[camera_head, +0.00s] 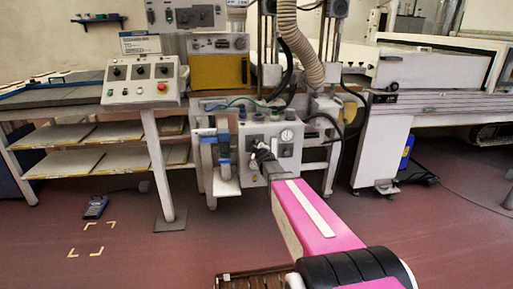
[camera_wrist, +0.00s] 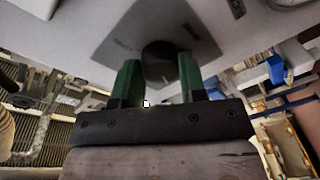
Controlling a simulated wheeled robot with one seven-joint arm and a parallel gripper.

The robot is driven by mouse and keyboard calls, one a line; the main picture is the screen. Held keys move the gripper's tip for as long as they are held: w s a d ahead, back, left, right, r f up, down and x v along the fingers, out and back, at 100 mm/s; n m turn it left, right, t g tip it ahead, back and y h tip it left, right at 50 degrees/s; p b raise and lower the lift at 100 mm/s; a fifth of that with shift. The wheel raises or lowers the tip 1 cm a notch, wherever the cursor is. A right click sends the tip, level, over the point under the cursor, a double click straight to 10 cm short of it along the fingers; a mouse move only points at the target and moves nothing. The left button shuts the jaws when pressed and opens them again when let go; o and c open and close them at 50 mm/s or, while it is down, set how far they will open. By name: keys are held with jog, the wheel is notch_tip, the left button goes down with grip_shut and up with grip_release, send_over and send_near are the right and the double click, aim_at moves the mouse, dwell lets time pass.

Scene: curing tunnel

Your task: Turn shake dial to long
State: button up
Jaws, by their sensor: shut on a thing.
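The shake dial (camera_wrist: 158,58) is a dark round knob on a grey plate (camera_wrist: 115,42), upside down in the wrist view. My gripper (camera_wrist: 158,66) has its two green fingers on either side of the dial, shut on it. The plate's lettering is too blurred to read, so I cannot tell the dial's setting. There the arm and gripper hide the dial.
A round gauge (camera_head: 287,135) sits on the box, right of my gripper. A blue-topped bracket (camera_head: 222,160) stands just left. Dark hoses (camera_head: 334,125) hang at the right. A sloped button panel (camera_head: 141,80) is further left. The red floor in front is mostly clear.

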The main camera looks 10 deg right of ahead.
jog(key=shift+r, duration=0.1)
jog(key=m+h, duration=0.1)
jog(key=m, duration=0.9)
jog(key=m+h, duration=0.1)
jog(key=m, duration=0.9)
jog(key=m+h, duration=0.1)
jog(key=m, duration=0.8)
jog(key=shift+w+f+m+t, duration=0.15)
jog(key=shift+f+m+t, duration=0.05)
jog(key=shift+m+t, duration=0.2)
jog(key=shift+m, duration=0.3)
jog(key=o, duration=0.9)
